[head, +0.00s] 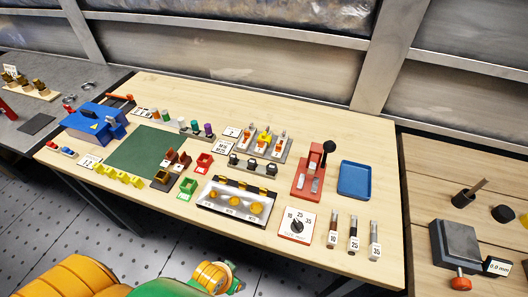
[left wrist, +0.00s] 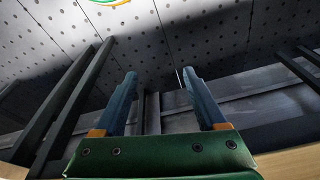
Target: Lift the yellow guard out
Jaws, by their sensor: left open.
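Several small yellow pieces are in the head view, and I cannot tell for sure which is the guard. One yellow piece (head: 263,139) sits among white and orange parts on a grey plate (head: 283,157) at the back middle of the table. Yellow blocks (head: 119,175) stand in a row at the front left. My right gripper is not in view.
On the wooden table are a blue box (head: 92,121), a green mat (head: 145,150), a red press (head: 309,177) with a black knob, a blue tray (head: 354,180) and a dial box (head: 297,224). Another bench with tools stands to the right. Bare wood shows along the back.

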